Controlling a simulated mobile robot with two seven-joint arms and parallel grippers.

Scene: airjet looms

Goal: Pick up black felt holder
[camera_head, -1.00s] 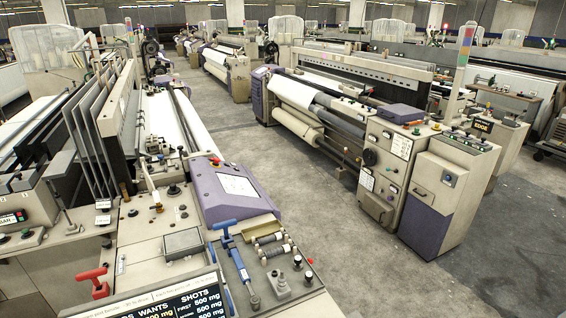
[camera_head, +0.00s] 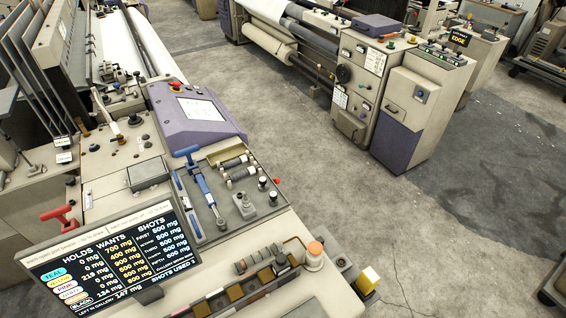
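I cannot tell for sure which item is the black felt holder. A small dark piece (camera_head: 148,294) lies at the lower edge of the display panel (camera_head: 115,258). A rack with dark slots and coloured tabs (camera_head: 235,292) runs along the front of the loom's console; a dark knob-like piece (camera_head: 281,263) stands at its right part. Neither of my grippers shows in the head view.

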